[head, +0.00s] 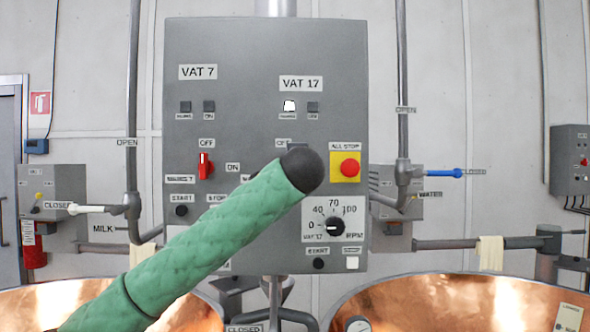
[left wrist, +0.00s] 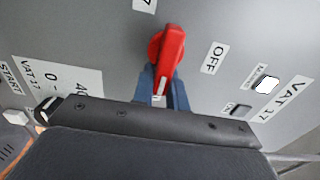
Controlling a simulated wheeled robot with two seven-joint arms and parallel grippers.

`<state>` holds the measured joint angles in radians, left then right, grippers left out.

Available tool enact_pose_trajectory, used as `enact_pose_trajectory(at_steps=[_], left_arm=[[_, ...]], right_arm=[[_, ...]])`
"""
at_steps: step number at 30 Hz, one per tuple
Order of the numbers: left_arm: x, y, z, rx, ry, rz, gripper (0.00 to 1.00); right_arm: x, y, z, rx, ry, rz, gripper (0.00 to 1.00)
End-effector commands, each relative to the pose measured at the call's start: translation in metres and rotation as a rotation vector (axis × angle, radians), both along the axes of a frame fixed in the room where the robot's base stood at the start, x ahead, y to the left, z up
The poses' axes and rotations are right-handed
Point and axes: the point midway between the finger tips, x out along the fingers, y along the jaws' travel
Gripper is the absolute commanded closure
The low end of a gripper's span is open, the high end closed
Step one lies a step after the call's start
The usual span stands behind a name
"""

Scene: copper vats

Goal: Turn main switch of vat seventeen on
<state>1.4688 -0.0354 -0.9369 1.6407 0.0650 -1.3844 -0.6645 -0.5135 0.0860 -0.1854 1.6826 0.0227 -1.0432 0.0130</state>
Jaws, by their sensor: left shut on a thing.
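The main switch of vat seventeen is a red handle (left wrist: 170,50) on the grey panel in the left wrist view. The blue fingers of my left gripper (left wrist: 162,88) are shut around its near end. A white mark shows on the handle between the fingers. The OFF label (left wrist: 213,57) lies to its right in that view; its ON label is hidden, and I cannot tell its exact setting. In the head view my green left arm covers the switch and nearly all of the left gripper, below the VAT 17 label (head: 301,83). My right gripper is out of view.
Vat seven's red switch (head: 206,166) stands upright left of my arm. The yellow-backed all-stop button (head: 349,167) and a black dial (head: 335,226) are close by on the right. Vat 17's left indicator (head: 289,105) glows white; the right one (head: 313,106) is dark. Copper vats (head: 440,302) stand below.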

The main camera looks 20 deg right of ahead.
Motion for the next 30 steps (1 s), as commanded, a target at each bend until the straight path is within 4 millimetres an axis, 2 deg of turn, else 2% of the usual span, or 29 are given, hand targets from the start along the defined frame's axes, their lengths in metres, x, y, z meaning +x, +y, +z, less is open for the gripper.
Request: enact_pose_trajectory(at_steps=[11,12,15,28,29,30], left_arm=[[0.0,-0.001,-0.003,0.008,0.002,-0.002,1.0],[0.0,-0.001,-0.004,0.008,0.002,-0.002,0.81],[0.0,-0.001,-0.003,0.007,0.001,-0.002,0.64],[-0.006,0.001,-0.002,0.005,-0.001,-0.002,0.64],[-0.008,0.001,-0.003,0.005,-0.001,-0.002,0.64],[-0.011,0.002,-0.003,0.005,-0.001,-0.003,0.64]], right_arm=[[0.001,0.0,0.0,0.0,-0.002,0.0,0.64],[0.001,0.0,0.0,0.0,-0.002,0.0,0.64],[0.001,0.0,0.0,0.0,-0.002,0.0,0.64],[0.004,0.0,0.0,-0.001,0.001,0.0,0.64],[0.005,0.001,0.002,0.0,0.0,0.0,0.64],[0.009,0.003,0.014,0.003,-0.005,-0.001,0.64]])
